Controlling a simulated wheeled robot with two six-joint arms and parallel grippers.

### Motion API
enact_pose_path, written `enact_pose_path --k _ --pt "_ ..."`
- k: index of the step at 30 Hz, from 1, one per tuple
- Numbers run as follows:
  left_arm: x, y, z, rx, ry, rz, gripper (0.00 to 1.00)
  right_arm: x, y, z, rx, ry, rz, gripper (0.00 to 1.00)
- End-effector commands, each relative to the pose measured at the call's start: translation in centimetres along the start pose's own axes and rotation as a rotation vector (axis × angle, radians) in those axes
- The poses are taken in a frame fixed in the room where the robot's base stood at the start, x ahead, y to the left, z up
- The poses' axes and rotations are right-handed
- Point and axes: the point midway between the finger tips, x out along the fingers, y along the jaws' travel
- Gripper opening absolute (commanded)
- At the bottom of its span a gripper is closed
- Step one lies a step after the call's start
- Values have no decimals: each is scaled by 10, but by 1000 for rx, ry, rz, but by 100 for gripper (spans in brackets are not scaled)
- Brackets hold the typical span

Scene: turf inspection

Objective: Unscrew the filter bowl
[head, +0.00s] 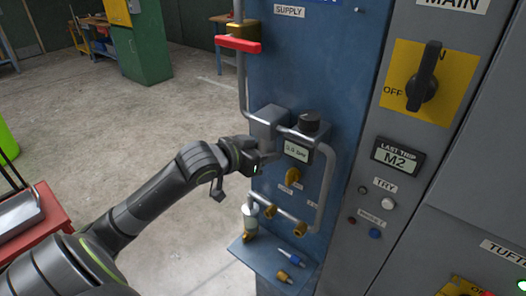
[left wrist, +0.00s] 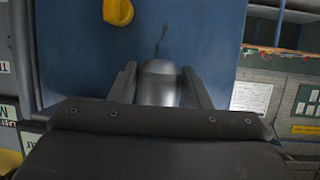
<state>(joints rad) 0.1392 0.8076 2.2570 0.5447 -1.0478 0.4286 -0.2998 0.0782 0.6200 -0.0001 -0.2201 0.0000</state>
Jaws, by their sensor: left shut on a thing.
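The filter bowl (left wrist: 160,86) is a smooth grey metal cylinder with a rounded shoulder, seen in the left wrist view between the two fingers. My left gripper (left wrist: 160,76) is shut on it, one finger on each side. In the head view the left gripper (head: 262,156) is just under the grey filter head block (head: 268,122) on the blue panel, and it mostly hides the bowl there. I cannot tell whether the bowl is still threaded into the head. My right gripper is not in view.
A regulator with a black knob (head: 309,121) and a display (head: 297,151) sits right of the filter. Below are a yellow valve handle (head: 292,177), grey pipes, brass fittings and a blue shelf (head: 262,262) with small blue-and-brass parts. A red handle (head: 238,45) is above.

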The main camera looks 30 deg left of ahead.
Motion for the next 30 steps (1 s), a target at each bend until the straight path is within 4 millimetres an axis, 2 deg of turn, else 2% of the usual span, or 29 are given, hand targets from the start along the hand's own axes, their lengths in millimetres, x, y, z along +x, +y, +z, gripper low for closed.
enact_pose_path --k 1,4,13,30 --pt "0 0 0 0 0 0 30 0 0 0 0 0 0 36" --pt "0 0 0 0 0 0 18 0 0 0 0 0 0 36" --pt "0 -4 1 48 -5 108 17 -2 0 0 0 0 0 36" --pt "3 -7 4 156 -5 368 17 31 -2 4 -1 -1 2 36"
